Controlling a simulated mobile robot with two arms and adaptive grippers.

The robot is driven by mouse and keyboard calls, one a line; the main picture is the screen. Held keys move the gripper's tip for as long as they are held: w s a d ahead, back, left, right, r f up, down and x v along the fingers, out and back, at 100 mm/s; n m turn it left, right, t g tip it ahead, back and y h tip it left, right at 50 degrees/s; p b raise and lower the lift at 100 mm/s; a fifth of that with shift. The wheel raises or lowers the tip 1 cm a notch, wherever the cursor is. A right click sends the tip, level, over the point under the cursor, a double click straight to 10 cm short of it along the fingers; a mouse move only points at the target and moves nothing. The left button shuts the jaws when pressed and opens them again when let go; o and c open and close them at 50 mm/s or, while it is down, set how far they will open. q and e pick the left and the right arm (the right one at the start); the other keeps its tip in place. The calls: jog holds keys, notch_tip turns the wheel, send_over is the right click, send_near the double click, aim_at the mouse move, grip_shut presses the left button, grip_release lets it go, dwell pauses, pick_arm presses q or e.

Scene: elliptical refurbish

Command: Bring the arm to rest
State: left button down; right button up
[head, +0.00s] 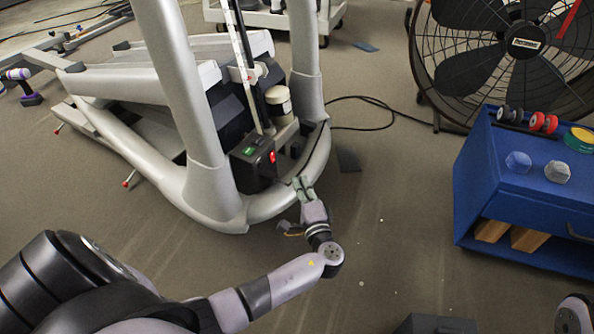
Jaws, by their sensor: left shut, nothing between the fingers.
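My left arm reaches in from the lower left of the head view. My left gripper (303,186) is shut and empty beside the curved grey frame of the elliptical machine (205,190). It is close to the lower frame tube, but I cannot tell whether it touches. A black box with a green switch and a red switch (254,163) sits on the frame just left of the gripper. A small part of what may be my right arm shows at the lower right edge; its gripper is out of view.
A black cable (375,101) lies on the floor. The floor between machine and cart is mostly clear.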

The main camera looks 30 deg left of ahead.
pick_arm(q)
jog(key=shift+s+d, duration=0.3)
dwell(0.4)
